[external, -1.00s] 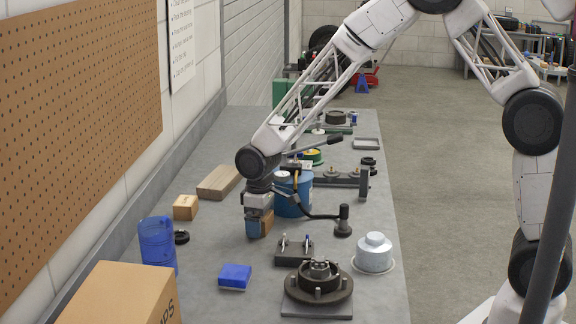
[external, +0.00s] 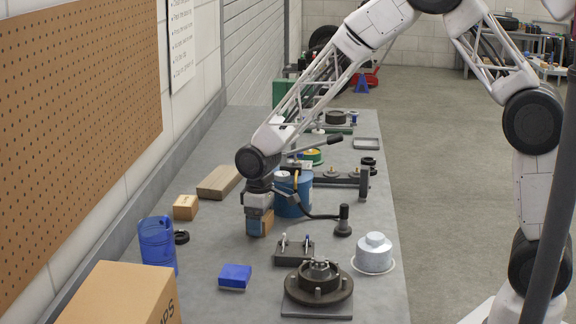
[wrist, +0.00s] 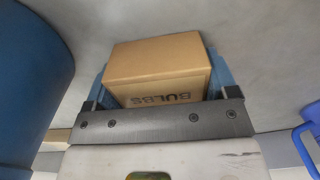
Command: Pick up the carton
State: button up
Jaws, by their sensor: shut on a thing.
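The carton (wrist: 160,70) is a small brown cardboard box marked "BULBS" in the wrist view. My gripper (wrist: 155,88) is shut on it, with a blue-grey finger at each side. In the external view my gripper (external: 259,218) points down at the bench, and part of the carton (external: 267,222) shows between the fingers. The carton is at or just above the bench top; I cannot tell if it touches.
A blue drum (external: 290,197) stands close behind my gripper. A small box (external: 185,207) and a wooden block (external: 219,182) lie to the left. A large box (external: 120,295) fills the front left.

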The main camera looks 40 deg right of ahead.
jog(key=shift+r, duration=5.05)
jog(key=s+a+r, duration=0.2)
jog(key=a+r, duration=0.1)
jog(key=a, duration=1.1)
notch_tip(320, 180, up, 10)
jog(key=n, duration=0.2)
send_over(114, 298)
jog(key=shift+r, duration=0.1)
jog(key=shift+f, duration=2)
